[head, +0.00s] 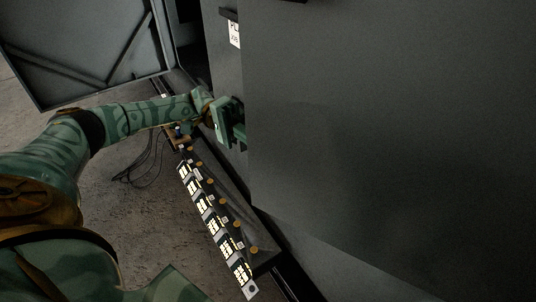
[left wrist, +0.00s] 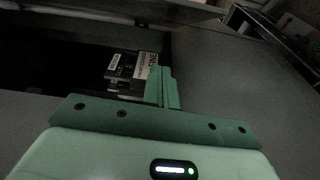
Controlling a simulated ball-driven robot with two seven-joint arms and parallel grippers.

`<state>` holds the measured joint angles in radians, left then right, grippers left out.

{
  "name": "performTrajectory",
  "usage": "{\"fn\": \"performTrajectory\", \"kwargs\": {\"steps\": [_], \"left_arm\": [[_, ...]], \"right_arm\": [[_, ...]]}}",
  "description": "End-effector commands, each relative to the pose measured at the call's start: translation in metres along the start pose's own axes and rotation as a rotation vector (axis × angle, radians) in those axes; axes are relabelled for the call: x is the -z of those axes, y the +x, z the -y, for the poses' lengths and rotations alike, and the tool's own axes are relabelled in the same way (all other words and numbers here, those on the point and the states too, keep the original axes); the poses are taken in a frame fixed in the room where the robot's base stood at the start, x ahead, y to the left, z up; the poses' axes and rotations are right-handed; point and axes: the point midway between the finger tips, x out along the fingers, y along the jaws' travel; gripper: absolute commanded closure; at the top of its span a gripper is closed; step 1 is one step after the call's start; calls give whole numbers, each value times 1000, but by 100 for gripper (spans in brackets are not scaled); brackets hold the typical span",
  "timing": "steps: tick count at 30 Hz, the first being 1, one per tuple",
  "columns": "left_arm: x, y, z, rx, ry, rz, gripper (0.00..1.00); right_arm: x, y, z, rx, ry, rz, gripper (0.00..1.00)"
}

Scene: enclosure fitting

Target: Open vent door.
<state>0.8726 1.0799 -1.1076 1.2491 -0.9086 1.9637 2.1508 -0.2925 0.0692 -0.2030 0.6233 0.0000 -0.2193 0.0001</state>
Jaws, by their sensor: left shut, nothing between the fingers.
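A large flat grey panel (head: 390,140) fills the right of the head view. Another grey panel with diagonal bracing (head: 85,45) hangs open at the upper left. I cannot tell for sure which panel is the vent door. My left gripper (head: 239,128) is beside the large panel's left edge, its fingertips partly hidden behind that edge. In the left wrist view its green fingers (left wrist: 163,88) are together and empty, next to a grey panel face (left wrist: 240,90) on the right and a dark opening (left wrist: 60,60) on the left. My right gripper is not in view.
A strip of labelled black modules (head: 210,215) runs along the enclosure's lower edge, with loose black cables (head: 140,165) beside it. Labelled boxes (left wrist: 130,68) sit inside the dark opening. Bare floor (head: 125,210) lies to the left.

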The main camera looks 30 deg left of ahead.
Motion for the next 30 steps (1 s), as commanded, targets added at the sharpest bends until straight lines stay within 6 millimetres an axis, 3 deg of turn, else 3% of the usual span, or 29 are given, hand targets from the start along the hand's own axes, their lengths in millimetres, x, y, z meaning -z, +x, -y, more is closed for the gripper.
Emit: {"fn": "performTrajectory", "kwargs": {"steps": [8, 19, 24, 30], "left_arm": [[-1, 28, 1, -8, -68, 26, 100], [-3, 106, 0, -9, -64, 24, 100], [-27, 112, 0, -6, -67, 21, 100], [-40, 115, 1, -6, -65, 20, 100]], "right_arm": [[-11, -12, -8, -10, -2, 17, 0], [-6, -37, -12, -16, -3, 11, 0], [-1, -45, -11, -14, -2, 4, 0], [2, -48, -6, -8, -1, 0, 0]]}}
